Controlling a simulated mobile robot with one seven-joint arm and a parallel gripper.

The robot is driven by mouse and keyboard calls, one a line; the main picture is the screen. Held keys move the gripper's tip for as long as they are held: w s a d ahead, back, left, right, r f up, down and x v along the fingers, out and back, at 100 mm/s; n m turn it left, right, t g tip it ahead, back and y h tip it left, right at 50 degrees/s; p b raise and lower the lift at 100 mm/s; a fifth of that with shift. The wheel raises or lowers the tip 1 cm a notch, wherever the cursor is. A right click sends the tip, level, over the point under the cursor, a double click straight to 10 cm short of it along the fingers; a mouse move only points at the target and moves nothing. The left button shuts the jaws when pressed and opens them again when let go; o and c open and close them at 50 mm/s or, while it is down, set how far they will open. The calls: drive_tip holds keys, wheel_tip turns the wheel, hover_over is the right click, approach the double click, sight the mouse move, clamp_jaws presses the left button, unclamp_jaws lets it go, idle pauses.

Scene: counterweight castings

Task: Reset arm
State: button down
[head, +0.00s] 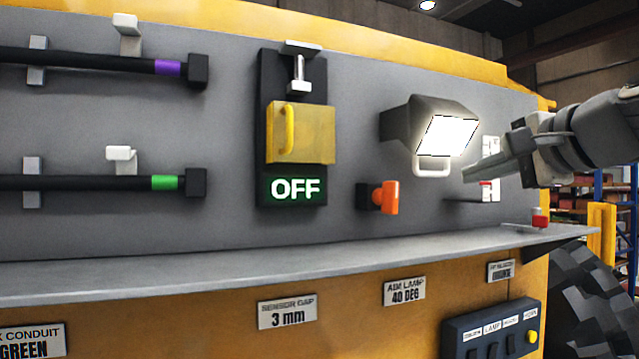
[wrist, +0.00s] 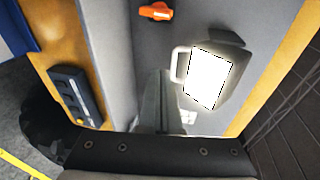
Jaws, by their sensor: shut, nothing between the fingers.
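My gripper (head: 470,174) is at the right of the head view, its fingers pointing left in front of the grey panel (head: 225,130). It is shut and empty. It is just below and right of the lit lamp (head: 445,134), and seems apart from it. In the wrist view the lamp (wrist: 207,77) glows at the upper right, and my shut fingers (wrist: 160,80) reach up from the bottom. A small white and red fitting on the panel is partly hidden behind my gripper in the head view.
An orange knob (head: 385,197) sits left of my gripper. A grey ledge (head: 250,272) juts out below, with a red button (head: 540,217) at its right end. A yellow-covered OFF unit (head: 300,132) and rods are further left. A switch box (head: 492,335) is below.

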drive_tip(key=s+a+f+n+g+h, duration=0.1)
drive_tip(key=s+a+f+n+g, duration=0.2)
drive_tip(key=f, duration=1)
drive_tip(key=s+a+f+n+g+h, duration=0.1)
drive_tip(key=s+a+f+n+g, duration=0.2)
drive_tip(key=s+f+n, duration=0.4)
drive_tip(key=s+a+f+n+g+h, duration=0.1)
drive_tip(key=s+a+f+n+g, duration=0.2)
drive_tip(key=f, duration=1.6)
drive_tip(key=s+a+n, duration=0.2)
drive_tip(key=s, duration=0.3)
drive_tip(key=shift+a+f+n+g+h, duration=0.15)
drive_tip(key=shift+a+n+g+h, duration=0.15)
drive_tip(key=shift+a, duration=0.05)
